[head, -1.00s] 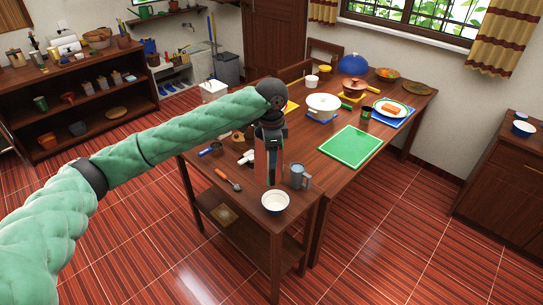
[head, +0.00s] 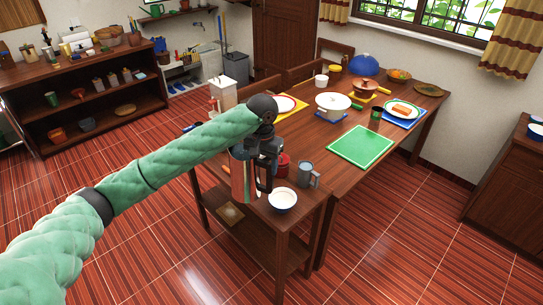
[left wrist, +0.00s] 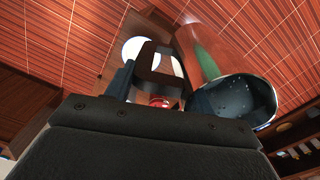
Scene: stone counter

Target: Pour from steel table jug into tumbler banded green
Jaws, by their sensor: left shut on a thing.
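The steel table jug (head: 241,178) is shiny, with a dark handle, and hangs from my left gripper (head: 264,160) over the near end of the wooden table. The left gripper is shut on its handle. In the left wrist view the jug (left wrist: 208,58) lies beside the fingers, its open mouth showing a dark inside; I cannot tell how full it is. A dark tumbler with some green (head: 376,118) stands beyond the green mat, well apart from the jug; its band is too small to make out clearly. My right gripper is not in view.
A white bowl (head: 283,201), a grey mug (head: 306,176) and a red mug (head: 283,166) stand close to the jug. The green mat (head: 362,147) is bare. A white pot (head: 333,105) and a plate (head: 404,111) stand farther back.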

